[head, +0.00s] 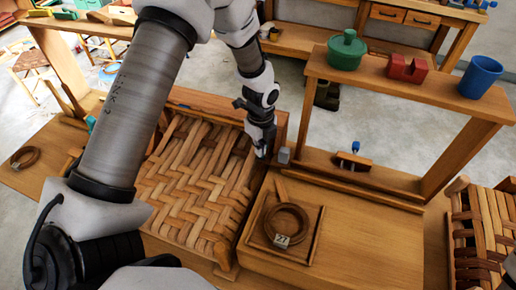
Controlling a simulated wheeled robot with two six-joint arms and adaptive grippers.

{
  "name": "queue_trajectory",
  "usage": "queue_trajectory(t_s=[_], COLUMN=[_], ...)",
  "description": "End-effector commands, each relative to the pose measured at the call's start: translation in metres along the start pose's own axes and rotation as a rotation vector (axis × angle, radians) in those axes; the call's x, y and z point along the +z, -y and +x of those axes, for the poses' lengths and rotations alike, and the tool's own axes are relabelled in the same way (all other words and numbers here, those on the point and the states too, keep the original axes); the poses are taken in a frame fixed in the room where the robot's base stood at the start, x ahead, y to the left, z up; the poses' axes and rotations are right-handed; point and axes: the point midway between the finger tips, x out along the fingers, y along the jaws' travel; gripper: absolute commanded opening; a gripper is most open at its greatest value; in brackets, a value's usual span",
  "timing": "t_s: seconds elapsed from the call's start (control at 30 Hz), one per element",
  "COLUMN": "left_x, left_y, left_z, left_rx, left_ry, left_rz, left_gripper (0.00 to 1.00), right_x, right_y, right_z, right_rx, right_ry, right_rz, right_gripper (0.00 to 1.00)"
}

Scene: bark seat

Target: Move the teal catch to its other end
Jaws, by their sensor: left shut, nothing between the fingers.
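My left gripper (262,154) is shut and empty, pointing down at the far right corner of the woven bark seat (196,180). A small grey block (284,155) stands just right of its fingertips, with a narrow gap that is hard to judge. A small teal piece (90,122) shows at the left, partly hidden behind my left arm; I cannot tell whether it is the catch. A blue-topped fitting (355,147) sits on the rail under the shelf, well right of the gripper.
A wooden shelf (440,82) bears a green pot (346,50), a red block (405,68) and a blue cup (480,76). A dark ring (287,222) with a tag lies in a shallow tray on the wooden board (370,235). Another woven piece (492,225) stands at right.

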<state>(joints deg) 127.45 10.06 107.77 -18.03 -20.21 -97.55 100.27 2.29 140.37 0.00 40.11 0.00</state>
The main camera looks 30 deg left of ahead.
Motion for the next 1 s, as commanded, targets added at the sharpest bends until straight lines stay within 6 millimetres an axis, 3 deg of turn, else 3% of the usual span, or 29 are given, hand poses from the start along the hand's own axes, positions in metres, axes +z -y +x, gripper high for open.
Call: queue_trajectory(t_s=[0.33,1.0], left_x=[0.0,-0.007], left_y=[-0.001,-0.013], left_z=[-0.006,-0.082], left_rx=[-0.001,-0.001], left_ry=[0.0,0.0], left_rz=[0.0,-0.001], left_gripper=[0.0,0.0], right_x=[0.0,0.0], right_y=[0.0,0.001], right_z=[-0.005,-0.073], right_rx=[0.0,0.0], right_ry=[0.0,0.0], right_rz=[0.0,0.0], right_gripper=[0.4,0.4])
